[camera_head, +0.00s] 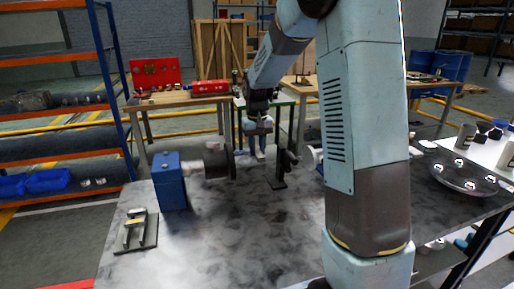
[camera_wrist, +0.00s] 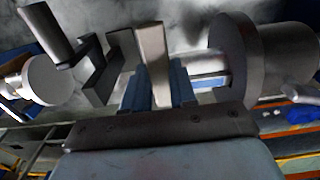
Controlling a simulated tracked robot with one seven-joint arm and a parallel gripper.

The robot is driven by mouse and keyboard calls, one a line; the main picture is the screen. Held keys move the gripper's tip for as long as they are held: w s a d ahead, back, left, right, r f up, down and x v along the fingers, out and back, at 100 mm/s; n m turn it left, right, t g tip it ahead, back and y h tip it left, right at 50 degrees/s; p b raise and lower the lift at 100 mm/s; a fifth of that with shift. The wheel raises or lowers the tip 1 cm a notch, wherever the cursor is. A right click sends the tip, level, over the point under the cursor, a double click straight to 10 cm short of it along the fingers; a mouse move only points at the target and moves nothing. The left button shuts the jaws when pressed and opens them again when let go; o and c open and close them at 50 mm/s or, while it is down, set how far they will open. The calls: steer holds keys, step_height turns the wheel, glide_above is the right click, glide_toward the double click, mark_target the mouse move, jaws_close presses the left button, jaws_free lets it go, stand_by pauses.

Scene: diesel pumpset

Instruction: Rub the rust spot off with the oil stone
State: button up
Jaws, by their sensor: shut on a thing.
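My gripper (camera_wrist: 155,84) is shut on a pale grey-beige oil stone (camera_wrist: 152,50), whose block stands out past the two blue fingers in the wrist view. A short bright shaft (camera_wrist: 208,68) and a big dark round flange (camera_wrist: 234,62) lie just right of the fingers. Whether the stone touches the shaft I cannot tell. In the head view my gripper (camera_head: 260,146) hangs over the table, between the dark flange (camera_head: 231,162) of the blue-housed machine and a dark stand (camera_head: 278,172). I cannot make out a rust spot in either view.
The blue machine housing (camera_head: 169,182) stands on the mottled grey table (camera_head: 215,240). A small tray with a metal piece (camera_head: 136,231) lies at the left front. A round dark plate (camera_head: 463,178) is at the right. The table's front middle is clear.

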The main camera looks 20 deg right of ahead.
steer(key=shift+w+f, duration=0.15)
steer(key=shift+w, duration=1)
stand_by(0.8)
steer(key=shift+s, duration=0.15)
stand_by(3.5)
steer(key=shift+r, duration=3.5)
